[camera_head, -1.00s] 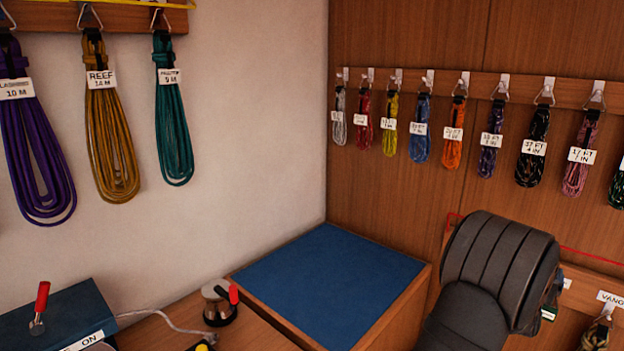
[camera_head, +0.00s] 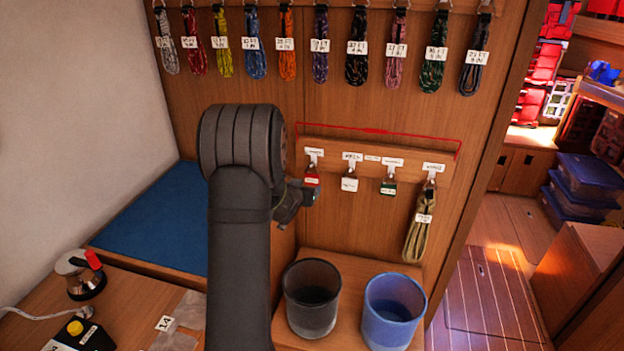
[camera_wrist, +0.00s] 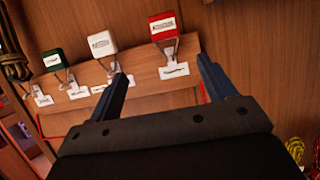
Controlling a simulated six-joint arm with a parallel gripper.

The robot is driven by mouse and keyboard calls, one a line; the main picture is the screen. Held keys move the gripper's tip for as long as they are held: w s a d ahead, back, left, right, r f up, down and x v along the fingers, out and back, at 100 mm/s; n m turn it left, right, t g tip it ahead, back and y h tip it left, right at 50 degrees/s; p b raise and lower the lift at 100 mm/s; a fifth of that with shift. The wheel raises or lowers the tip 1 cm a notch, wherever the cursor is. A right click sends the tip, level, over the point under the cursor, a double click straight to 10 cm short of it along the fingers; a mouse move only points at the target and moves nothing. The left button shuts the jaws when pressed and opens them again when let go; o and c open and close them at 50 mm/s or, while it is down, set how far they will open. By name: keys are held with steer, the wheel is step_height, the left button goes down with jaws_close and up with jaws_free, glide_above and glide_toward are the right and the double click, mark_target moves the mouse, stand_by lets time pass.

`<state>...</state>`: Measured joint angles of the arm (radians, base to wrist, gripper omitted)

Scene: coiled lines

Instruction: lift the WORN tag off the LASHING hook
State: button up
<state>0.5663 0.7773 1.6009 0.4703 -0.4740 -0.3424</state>
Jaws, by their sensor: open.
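In the head view, small tags hang from a low hook rail: a red tag (camera_head: 312,178) at left, a white tag (camera_head: 349,182), then a green tag (camera_head: 388,186). The lettering on the tags and hook labels is too small to read, so I cannot tell which is WORN or LASHING. The wrist view shows the rail inverted, with the red tag (camera_wrist: 163,27), white tag (camera_wrist: 101,41) and green tag (camera_wrist: 53,61). My gripper (camera_wrist: 162,68) is open and empty, its fingers either side of the red tag's hook label. In the head view my gripper (camera_head: 302,197) is beside the red tag, partly hidden by my arm.
A tan coil (camera_head: 416,232) hangs at the rail's right end. A red line (camera_head: 375,131) runs above the rail. A black bin (camera_head: 311,315) and a blue bin (camera_head: 392,318) stand below. Several coils hang on the upper rail (camera_head: 338,5).

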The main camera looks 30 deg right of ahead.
steer(key=a, duration=0.1)
glide_toward(312, 179)
steer(key=x, duration=0.4)
steer(key=shift+w+f, duration=0.25)
steer(key=shift+f, duration=0.05)
steer(key=shift+x, duration=3.25)
steer(key=shift+d+r, duration=0.1)
steer(key=shift+r, duration=0.1)
steer(key=c, duration=1.1)
